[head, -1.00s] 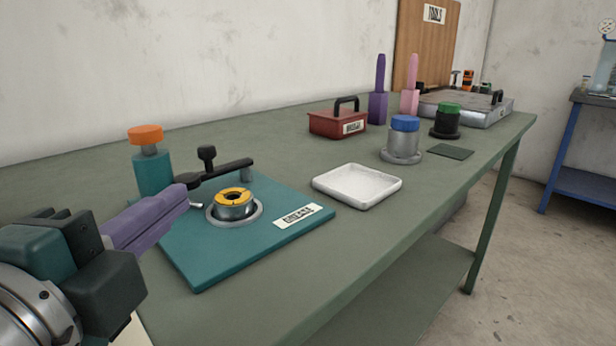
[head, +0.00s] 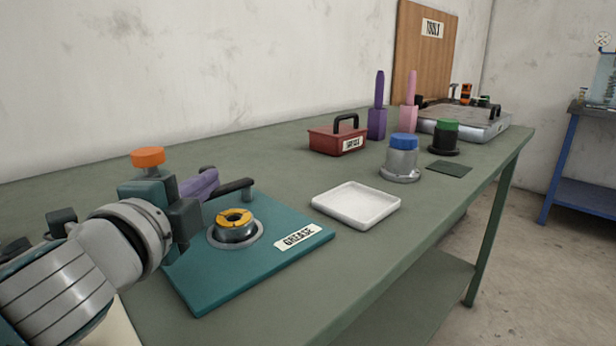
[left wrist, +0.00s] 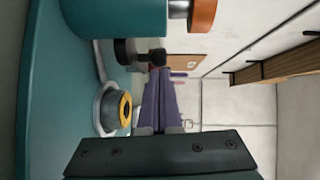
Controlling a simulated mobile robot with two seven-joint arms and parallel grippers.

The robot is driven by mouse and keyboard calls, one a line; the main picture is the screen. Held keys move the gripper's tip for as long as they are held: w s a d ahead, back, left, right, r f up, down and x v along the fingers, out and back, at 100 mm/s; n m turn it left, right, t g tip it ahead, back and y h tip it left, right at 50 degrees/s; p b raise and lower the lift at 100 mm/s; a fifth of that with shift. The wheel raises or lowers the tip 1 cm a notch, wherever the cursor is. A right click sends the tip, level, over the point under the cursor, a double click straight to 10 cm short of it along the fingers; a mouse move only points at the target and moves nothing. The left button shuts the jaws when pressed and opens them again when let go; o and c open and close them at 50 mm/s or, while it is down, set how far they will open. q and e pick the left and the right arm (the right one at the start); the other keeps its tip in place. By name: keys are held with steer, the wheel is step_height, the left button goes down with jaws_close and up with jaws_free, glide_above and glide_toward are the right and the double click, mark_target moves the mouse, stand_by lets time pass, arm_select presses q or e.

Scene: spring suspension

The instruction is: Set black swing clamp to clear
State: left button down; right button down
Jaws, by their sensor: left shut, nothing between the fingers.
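The black swing clamp (head: 235,187) stands at the back of the teal plate (head: 222,283), its arm pointing right. Its free end is behind the yellow-topped ring in the round metal seat (head: 235,228), not over it. My left gripper (head: 208,178) is shut and empty, its purple fingers at the clamp's near side. They and my wrist hide the clamp's pivot and upright knob in the head view. In the left wrist view, the black clamp (left wrist: 125,52) and its knob lie just beyond the purple fingertips (left wrist: 161,72). I cannot tell if they touch. My right gripper is out of view.
A white tray (head: 355,205) lies right of the plate. Farther back are a red box (head: 325,140), a blue-capped metal part (head: 402,160) and a green-capped part (head: 445,138).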

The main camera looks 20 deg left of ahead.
arm_select(q)
steer(key=shift+a+r+m+h+p, duration=0.15)
steer(key=shift+a+m+h+p, duration=0.25)
steer(key=shift+m+h+p, duration=0.15)
steer(key=shift+w+a+h, duration=0.2)
steer(key=shift+a+h, duration=0.15)
steer(key=shift+a, duration=0.85)
steer(key=shift+d+p, duration=0.1)
steer(key=shift+p, duration=0.2)
